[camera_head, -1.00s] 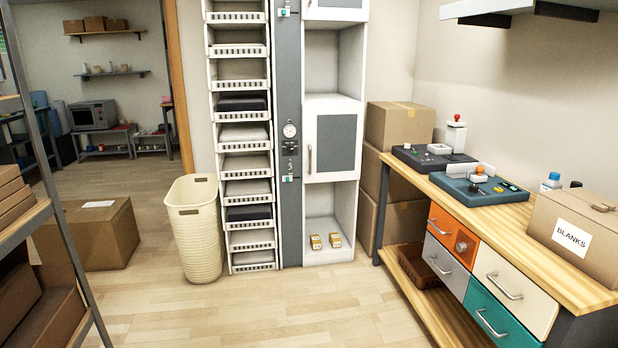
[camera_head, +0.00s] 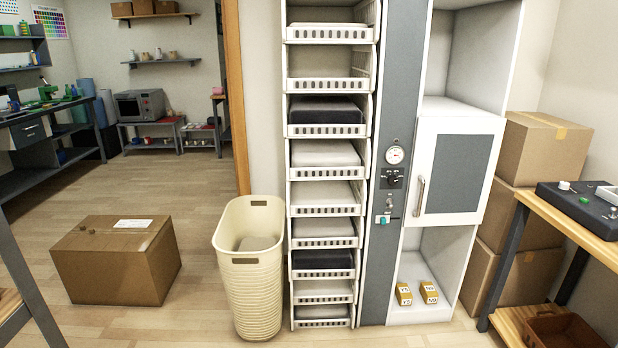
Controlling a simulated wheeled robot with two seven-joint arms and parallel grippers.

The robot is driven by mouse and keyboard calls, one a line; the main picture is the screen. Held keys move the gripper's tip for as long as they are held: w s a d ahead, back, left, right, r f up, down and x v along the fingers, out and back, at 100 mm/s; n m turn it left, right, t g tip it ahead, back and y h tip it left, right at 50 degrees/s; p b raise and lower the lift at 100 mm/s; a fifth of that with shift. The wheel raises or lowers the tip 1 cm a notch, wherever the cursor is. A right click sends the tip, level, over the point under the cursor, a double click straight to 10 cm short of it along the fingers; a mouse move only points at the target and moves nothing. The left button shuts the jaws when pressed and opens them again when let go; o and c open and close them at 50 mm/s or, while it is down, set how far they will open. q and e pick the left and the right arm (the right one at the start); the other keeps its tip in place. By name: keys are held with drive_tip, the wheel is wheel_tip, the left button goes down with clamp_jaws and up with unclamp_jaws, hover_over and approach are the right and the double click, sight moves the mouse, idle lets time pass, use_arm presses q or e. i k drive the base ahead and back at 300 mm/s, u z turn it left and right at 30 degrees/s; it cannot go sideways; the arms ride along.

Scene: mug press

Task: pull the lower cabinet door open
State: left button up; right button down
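The lower cabinet door (camera_head: 453,172) is a white-framed panel with a grey middle, on the right side of the tall cabinet. It looks shut. Its upright metal handle (camera_head: 419,196) is on the door's left edge. Neither of my grippers shows in the head view.
A cardboard box (camera_head: 117,262) lies farther left. Stacked boxes (camera_head: 545,150) and a workbench (camera_head: 575,232) flank the cabinet's right side.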

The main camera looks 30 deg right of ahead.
sight(454, 160)
drive_tip(key=z, duration=0.15)
drive_tip(key=i, duration=1.7)
drive_tip(key=z, duration=0.45)
